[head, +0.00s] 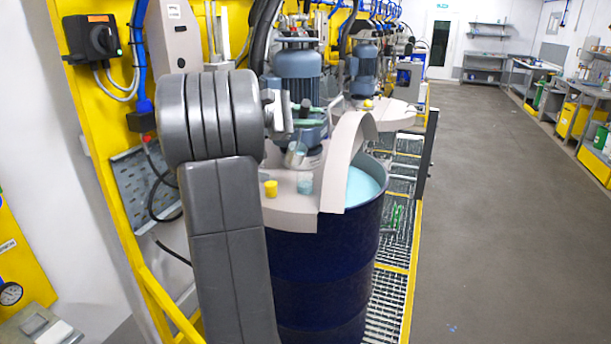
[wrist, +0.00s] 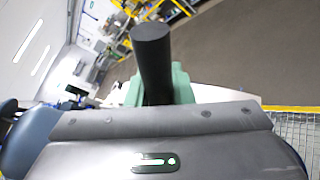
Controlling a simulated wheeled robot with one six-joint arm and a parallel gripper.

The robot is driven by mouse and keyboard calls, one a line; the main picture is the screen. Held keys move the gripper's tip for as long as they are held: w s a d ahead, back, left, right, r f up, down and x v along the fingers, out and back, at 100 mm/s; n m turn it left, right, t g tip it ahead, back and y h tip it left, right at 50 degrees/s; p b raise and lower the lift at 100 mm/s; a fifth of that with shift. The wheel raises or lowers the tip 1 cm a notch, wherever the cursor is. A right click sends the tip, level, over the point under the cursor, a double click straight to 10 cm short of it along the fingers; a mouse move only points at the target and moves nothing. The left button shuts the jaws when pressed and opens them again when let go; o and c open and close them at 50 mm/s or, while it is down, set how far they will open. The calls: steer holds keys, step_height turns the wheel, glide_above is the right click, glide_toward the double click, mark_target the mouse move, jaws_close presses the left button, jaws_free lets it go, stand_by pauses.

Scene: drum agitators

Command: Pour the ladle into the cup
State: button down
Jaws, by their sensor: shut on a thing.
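My gripper (head: 300,123) is over the drum lid in the head view, with green fingers shut on the black handle (wrist: 152,55) of the ladle. In the wrist view the handle stands up between the green fingers (wrist: 178,88). The ladle's metal bowl (head: 296,155) hangs below my gripper, looks tilted, and is just above the cup. The small cup (head: 305,185) stands upright on the drum lid and looks bluish inside. Whether liquid is leaving the bowl cannot be told. The bowl and cup are not visible in the wrist view.
The blue drum (head: 318,270) holds light blue liquid (head: 362,186), open at the right behind a raised curved guard (head: 345,150). A motor (head: 297,72) stands behind. The floor (head: 490,200) at right is clear.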

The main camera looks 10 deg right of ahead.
steer(key=w+a+r+n+h, duration=0.2)
steer(key=w+a+r+n, duration=0.2)
steer(key=w, duration=0.3)
steer(key=shift+w+r, duration=0.2)
steer(key=shift+w, duration=0.1)
steer(key=shift+a, duration=0.1)
stand_by(0.6)
